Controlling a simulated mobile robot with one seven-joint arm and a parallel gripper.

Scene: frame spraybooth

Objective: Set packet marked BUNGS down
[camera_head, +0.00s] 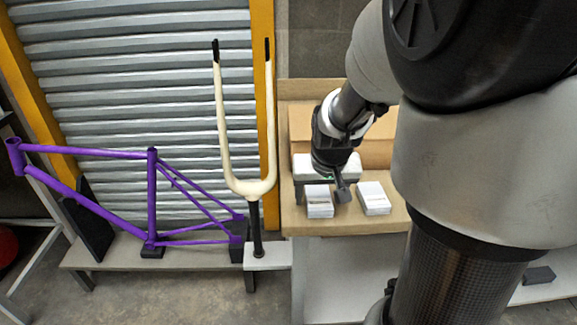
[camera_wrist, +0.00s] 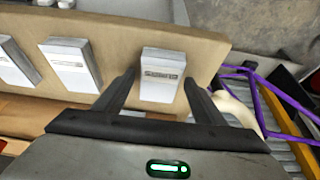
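A white packet (camera_wrist: 162,75) with upside-down dark lettering, consistent with BUNGS but hard to read, stands between my gripper's fingers in the wrist view. It is the left packet (camera_head: 320,203) in the head view, resting on the tan bench top. My gripper (camera_wrist: 159,77) is open, with one finger on each side of the packet. A gap shows between the packet and the finger on the left; the finger on the right is very near it, and I cannot tell if they touch. In the head view my gripper (camera_head: 333,188) is low over the bench, one finger showing between two packets.
Other white packets stand in the row: one in the middle (camera_wrist: 70,65) and one (camera_wrist: 15,64) cut off at the wrist view's edge. The tan bench (camera_head: 345,226) has cardboard-coloured boxes behind. A purple bicycle frame (camera_head: 150,200) and cream fork (camera_head: 247,188) stand left.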

